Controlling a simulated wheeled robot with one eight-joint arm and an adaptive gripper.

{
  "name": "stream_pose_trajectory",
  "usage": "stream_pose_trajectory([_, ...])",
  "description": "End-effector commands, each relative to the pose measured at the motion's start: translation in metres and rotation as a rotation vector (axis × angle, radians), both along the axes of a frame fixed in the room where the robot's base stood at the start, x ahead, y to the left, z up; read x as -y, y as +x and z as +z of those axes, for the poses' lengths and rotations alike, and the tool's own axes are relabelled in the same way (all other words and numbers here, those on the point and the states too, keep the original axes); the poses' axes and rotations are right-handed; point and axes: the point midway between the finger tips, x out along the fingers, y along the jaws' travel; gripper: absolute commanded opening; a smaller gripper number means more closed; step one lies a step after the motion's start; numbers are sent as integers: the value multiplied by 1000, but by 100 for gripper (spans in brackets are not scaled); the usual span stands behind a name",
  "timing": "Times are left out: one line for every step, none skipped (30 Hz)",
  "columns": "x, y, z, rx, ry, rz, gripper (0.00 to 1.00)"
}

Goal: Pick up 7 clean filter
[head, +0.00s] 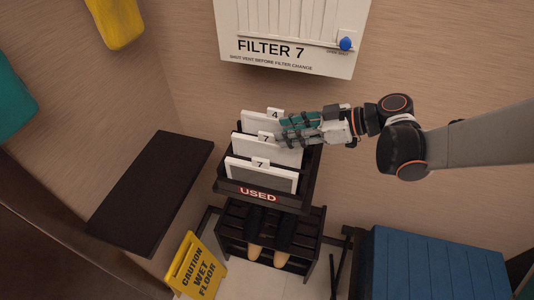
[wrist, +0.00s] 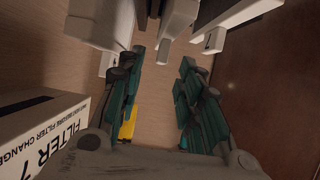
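In the head view, a dark rack holds three white-framed filters, one behind another. The back filter (head: 252,118) has a tag reading 4. The middle filter (head: 266,150) has a tag reading 7. The front filter (head: 262,177) is also tagged 7, has a grey face and stands in the slot marked USED (head: 258,194). My gripper (head: 285,130) reaches in from the right, over the right part of the back and middle filters. White filter edges show at the top there; contact cannot be told.
A white FILTER 7 housing (head: 292,35) with a blue knob hangs on the wall above. A dark shelf (head: 152,195) is at left. A yellow wet-floor sign (head: 195,267) and a blue ribbed box (head: 430,265) stand below.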

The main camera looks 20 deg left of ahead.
Motion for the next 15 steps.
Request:
stream_pose_trajectory([-6,-2,-3,0,0,3,33])
stream_pose_trajectory([-10,-2,-5,0,0,4,33])
stream_pose_trajectory([-15,-3,-7,0,0,4,33])
stream_pose_trajectory([-20,-4,-9,1,0,4,33])
stream_pose_trajectory([-24,-4,-11,0,0,4,33])
stream_pose_trajectory([-29,-5,-14,0,0,4,33])
stream_pose_trajectory([-32,-5,-15,1,0,3,33])
stream_pose_trajectory([-35,-5,-16,0,0,2,33])
stream_pose_trajectory([-37,-5,-18,0,0,1,33])
stream_pose_trajectory([-38,-5,-18,0,0,1,33])
stream_pose_trajectory([-39,-5,-18,0,0,1,33])
stream_pose_trajectory([-39,-5,-18,0,0,0,33])
stream_pose_trajectory([-39,-5,-18,0,0,0,33])
stream_pose_trajectory([-39,-5,-18,0,0,0,33])
stream_pose_trajectory([-39,-5,-18,0,0,0,33])
